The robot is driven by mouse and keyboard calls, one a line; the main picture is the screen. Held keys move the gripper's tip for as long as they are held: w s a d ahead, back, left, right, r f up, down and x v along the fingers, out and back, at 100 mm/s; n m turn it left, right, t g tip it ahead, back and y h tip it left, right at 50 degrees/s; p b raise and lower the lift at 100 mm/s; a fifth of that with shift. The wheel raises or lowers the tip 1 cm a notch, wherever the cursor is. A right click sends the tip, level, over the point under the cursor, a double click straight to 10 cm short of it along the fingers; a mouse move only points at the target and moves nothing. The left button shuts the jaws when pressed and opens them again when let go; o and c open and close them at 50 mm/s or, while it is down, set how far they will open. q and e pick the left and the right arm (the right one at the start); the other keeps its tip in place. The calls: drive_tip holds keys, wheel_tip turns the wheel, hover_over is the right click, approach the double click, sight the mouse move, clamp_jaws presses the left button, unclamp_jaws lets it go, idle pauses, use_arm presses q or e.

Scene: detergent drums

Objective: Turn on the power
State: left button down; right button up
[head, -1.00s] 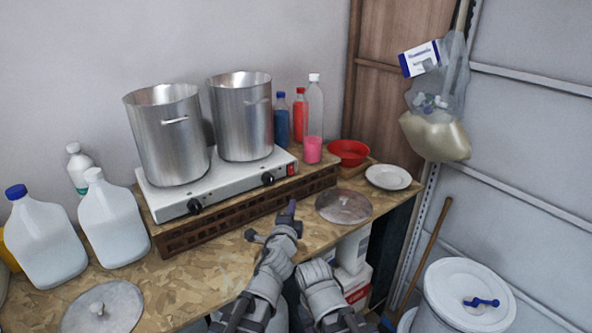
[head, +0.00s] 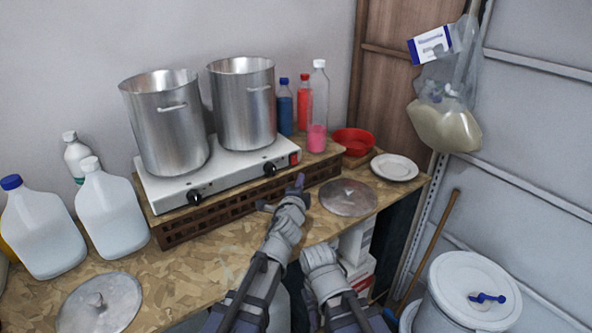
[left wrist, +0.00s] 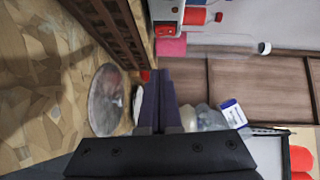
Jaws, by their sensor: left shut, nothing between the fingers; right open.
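The white hot plate (head: 232,173) carries two steel pots and has two black knobs on its front. A red power switch (head: 294,159) sits at the right end of its front; it also shows in the left wrist view (left wrist: 165,31). I cannot tell the switch's position. My left gripper (head: 299,182) is shut and empty, just in front of and below the switch, apart from it. Its closed fingers show in the left wrist view (left wrist: 159,104). My right gripper (head: 318,257) is open at the table's front edge, its fingers hard to make out.
The hot plate rests on a brown slatted stand (head: 245,205). A lid (head: 348,197) lies right of my left gripper. A pink-filled bottle (head: 317,138), red bowl (head: 352,141) and white plate (head: 395,167) stand behind. White jugs (head: 109,212) stand left.

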use_arm(q)
approach(298, 162)
drive_tip(key=w+d, duration=0.3)
drive_tip(key=shift+w+a+f+b, duration=0.2)
drive_tip(key=shift+w+a, duration=0.3)
drive_tip(key=shift+w, duration=0.2)
drive_tip(key=shift+w+a+f+b, duration=0.15)
drive_tip(key=shift+w+a+b, duration=0.05)
drive_tip(key=shift+w+a, duration=0.4)
drive_tip(key=shift+w, duration=0.1)
